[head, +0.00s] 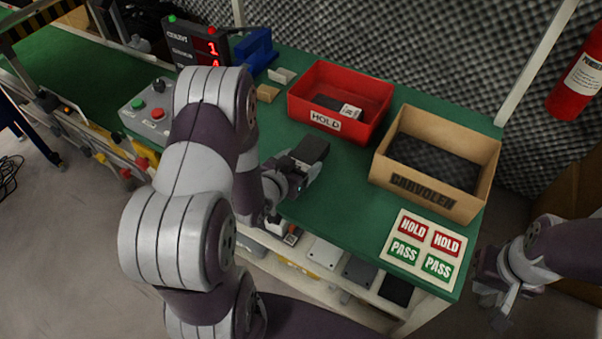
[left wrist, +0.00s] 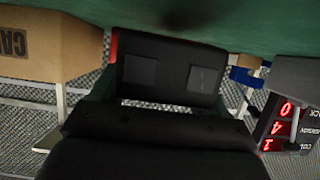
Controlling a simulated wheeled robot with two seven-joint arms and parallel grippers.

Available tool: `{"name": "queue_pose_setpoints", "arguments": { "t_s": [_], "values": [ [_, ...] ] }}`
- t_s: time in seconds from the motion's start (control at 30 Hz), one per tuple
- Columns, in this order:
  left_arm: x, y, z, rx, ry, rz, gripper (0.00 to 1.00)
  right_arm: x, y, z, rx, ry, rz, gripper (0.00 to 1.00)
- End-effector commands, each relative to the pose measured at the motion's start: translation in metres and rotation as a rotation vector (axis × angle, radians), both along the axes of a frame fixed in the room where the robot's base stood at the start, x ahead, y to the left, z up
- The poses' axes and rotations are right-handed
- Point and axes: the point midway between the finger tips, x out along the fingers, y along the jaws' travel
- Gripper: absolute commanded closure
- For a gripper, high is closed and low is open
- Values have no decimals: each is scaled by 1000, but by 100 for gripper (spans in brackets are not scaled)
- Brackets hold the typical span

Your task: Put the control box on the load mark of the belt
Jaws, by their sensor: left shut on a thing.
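The control box (head: 308,151) is a dark box in the jaws of my left gripper (head: 290,176), over the green bench. In the left wrist view the control box (left wrist: 170,75) is black with two grey square patches, close beyond the gripper body. My left gripper is shut on it; I cannot tell how high it is above the bench. The belt (head: 75,75) is the green strip at the left. My left arm hides part of the bench, and I cannot make out a load mark. My right gripper (head: 492,290) looks open and empty, off the bench's right end.
A grey button box (head: 138,105) and a red-digit display (head: 195,45) stand near the belt. A red HOLD bin (head: 325,122), a cardboard box (head: 445,202) and a HOLD/PASS card (head: 424,248) are on the bench (head: 345,205). The bench's front middle is clear.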

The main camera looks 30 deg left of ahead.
Motion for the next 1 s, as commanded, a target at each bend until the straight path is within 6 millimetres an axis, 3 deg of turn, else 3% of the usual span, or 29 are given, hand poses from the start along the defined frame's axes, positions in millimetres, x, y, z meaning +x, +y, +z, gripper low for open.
{"name": "queue_pose_setpoints", "arguments": {
  "t_s": [0.03,0.1,0.47,0.5,0.53,0.83,1.0],
  "values": [
    [0,0,-14,-1,1,0,69,0,0,-8,0,0,0,100],
    [0,0,-24,0,1,0,69,0,0,-12,0,0,0,100],
    [0,0,-27,1,-1,0,69,0,0,-13,0,0,0,100],
    [0,0,-26,1,0,0,13,0,0,-12,0,0,0,100],
    [0,0,-26,0,0,0,3,0,0,-12,0,0,0,100],
    [0,0,-19,1,0,0,0,0,0,-7,0,0,0,100],
    [-26,3,-8,-1,1,4,0,0,0,2,0,0,0,100]
  ]
}}
